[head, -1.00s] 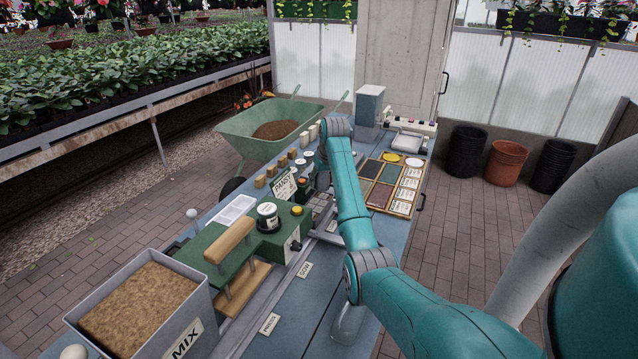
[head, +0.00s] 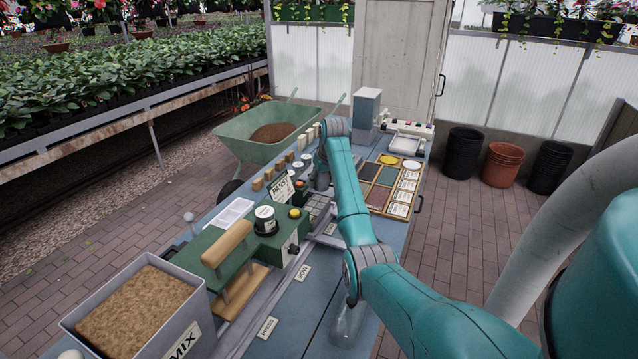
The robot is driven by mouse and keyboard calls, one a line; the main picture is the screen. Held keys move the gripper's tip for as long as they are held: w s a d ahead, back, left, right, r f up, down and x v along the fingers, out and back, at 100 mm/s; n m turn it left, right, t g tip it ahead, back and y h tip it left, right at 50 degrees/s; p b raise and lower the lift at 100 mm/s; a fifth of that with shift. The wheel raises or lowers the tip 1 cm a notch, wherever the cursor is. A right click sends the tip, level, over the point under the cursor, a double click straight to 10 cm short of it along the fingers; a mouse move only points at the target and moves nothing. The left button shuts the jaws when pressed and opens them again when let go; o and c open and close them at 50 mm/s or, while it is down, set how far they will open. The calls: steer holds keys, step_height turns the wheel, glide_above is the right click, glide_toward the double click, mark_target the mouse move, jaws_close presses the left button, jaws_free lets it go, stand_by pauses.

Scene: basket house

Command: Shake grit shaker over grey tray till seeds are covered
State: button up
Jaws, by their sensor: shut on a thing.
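My arm reaches over the middle of the blue bench, and its wrist bends down toward the bench's left side. My gripper (head: 321,180) is partly visible there, low and left of the arm. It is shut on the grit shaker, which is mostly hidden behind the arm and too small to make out. The grey tray (head: 316,207), with small square cells, lies just below the gripper, partly covered by the arm. I cannot tell whether seeds in its cells show or are covered.
A green press with a wooden handle (head: 226,243) and a MIX bin (head: 192,318) stand at the near left. A wooden sectioned box (head: 371,207) lies right of my arm. A green wheelbarrow (head: 240,140) stands beyond the bench.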

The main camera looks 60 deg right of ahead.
steer(key=shift+w+d, duration=0.1)
steer(key=shift+d, duration=1.05)
steer(key=shift+a, duration=1.4)
steer(key=shift+d, duration=0.9)
steer(key=shift+r, duration=0.1)
steer(key=shift+r, duration=2.9)
steer(key=shift+f, duration=0.1)
